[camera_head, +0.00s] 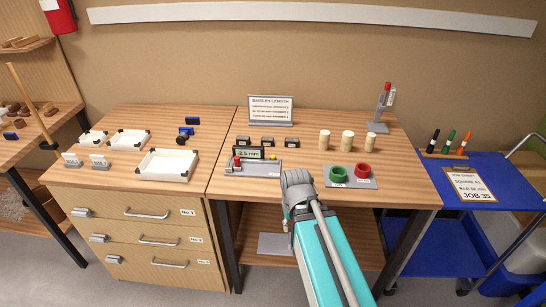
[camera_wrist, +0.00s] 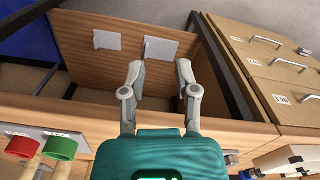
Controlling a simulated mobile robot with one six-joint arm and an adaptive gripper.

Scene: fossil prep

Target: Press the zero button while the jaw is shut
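The measuring gauge (camera_head: 253,170) stands near the front edge of the middle table, with a dark display (camera_head: 249,154) that seems to read "-2.5 mm". A red part (camera_head: 237,161) sits at its left and a small yellow part (camera_head: 272,157) at its right. Which one is the zero button, and whether the jaw is shut, is too small to tell. My gripper (camera_wrist: 160,68) is open and empty in the wrist view, its two fingers apart, in front of the table and pointing towards the lower shelf. In the head view my arm mostly hides it.
A green cup (camera_head: 340,173) and a red cup (camera_head: 362,170) stand on a grey plate right of the gauge. Several pale cylinders (camera_head: 347,140) and small dark blocks (camera_head: 266,142) stand behind. White trays (camera_head: 168,165) lie on the left drawer cabinet. A blue cart (camera_head: 500,180) stands right.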

